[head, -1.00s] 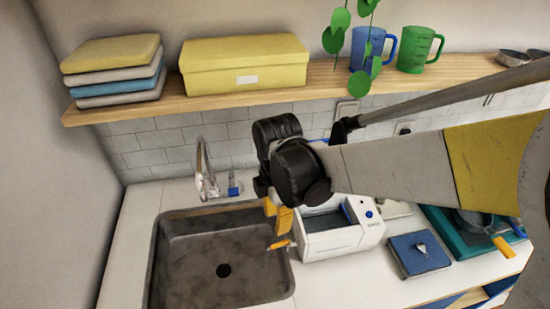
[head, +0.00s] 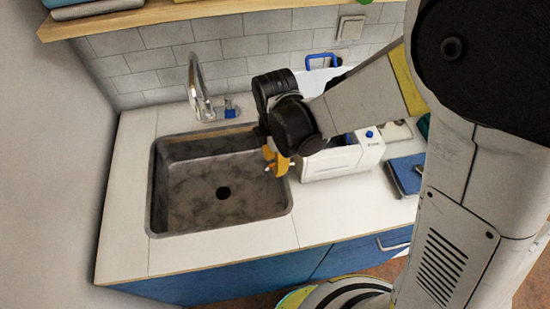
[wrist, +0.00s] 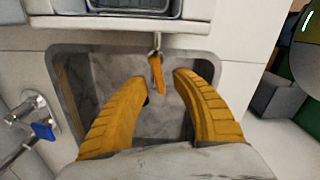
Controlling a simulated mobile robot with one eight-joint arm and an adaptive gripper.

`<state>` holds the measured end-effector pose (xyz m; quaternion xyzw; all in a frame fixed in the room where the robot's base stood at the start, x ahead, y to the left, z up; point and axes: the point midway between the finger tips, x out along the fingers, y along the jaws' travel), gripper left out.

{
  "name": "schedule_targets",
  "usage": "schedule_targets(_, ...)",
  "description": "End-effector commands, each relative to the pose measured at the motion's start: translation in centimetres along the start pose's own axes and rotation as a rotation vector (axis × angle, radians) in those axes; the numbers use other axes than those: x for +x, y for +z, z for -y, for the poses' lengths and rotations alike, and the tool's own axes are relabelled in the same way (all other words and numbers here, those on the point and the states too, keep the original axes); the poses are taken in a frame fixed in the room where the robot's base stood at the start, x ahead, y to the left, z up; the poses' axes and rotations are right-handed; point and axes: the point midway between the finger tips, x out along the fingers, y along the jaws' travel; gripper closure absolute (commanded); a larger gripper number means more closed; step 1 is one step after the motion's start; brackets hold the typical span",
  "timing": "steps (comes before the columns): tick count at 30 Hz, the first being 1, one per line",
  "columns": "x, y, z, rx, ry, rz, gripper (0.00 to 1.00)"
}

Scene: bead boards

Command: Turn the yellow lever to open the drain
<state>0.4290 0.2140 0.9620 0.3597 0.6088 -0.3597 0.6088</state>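The yellow lever (wrist: 157,73) sits on a small metal fitting at the sink's edge. In the wrist view it lies between my gripper's fingertips, with a visible gap on each side. My gripper (wrist: 160,82) is open, its two yellow fingers curving around the lever over the sink. In the head view my gripper (head: 277,162) is at the sink's right rim, below the white appliance's front corner; the lever is mostly hidden there. The grey sink (head: 180,212) is empty, with a dark drain hole (head: 223,193) in its floor. In the wrist view a finger partly covers the drain.
A white appliance (head: 335,162) stands right beside the sink. A chrome faucet (head: 197,88) with a blue handle (head: 231,113) stands behind the sink. A blue box (head: 405,173) lies further right. The counter in front is clear.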

Motion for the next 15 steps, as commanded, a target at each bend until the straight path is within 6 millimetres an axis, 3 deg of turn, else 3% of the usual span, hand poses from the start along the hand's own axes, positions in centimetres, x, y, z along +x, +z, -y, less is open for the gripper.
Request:
schedule_targets(1, -0.02, 0.0, 0.0, 0.0, 0.0, 0.0, 0.69)
schedule_targets(4, -0.02, 0.0, 0.0, 0.0, 0.0, 0.0, 0.99)
schedule_targets(15, 0.08, 0.02, -0.22, 0.067, 0.0, 0.0, 1.0)
